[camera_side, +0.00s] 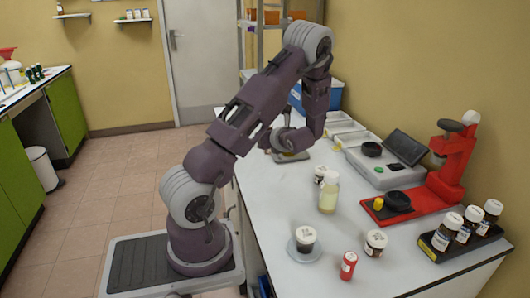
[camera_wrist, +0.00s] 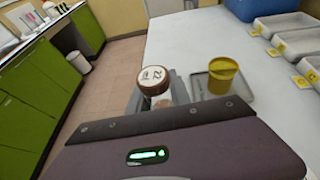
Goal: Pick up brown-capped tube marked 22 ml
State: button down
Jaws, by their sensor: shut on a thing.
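The brown-capped tube (camera_wrist: 152,80) is in the wrist view, with a white cap label that reads 22 and smaller print below. Its clear body shows just under the cap; the lower part is hidden behind my gripper's front edge. My gripper (camera_wrist: 158,101) is shut on the tube, with one grey finger on each side of it below the cap. In the side view my gripper (camera_side: 273,145) is low over the far left part of the white table. I cannot make out the tube there.
A yellow cup (camera_wrist: 222,74) stands on a small grey tray (camera_wrist: 243,93) right of the tube. White bins (camera_wrist: 287,23) and a blue box (camera_wrist: 250,8) lie beyond. Bottles, a red stand (camera_side: 443,180) and a scale (camera_side: 385,165) fill the table's right side.

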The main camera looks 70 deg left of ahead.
jog(key=shift+r, duration=0.5)
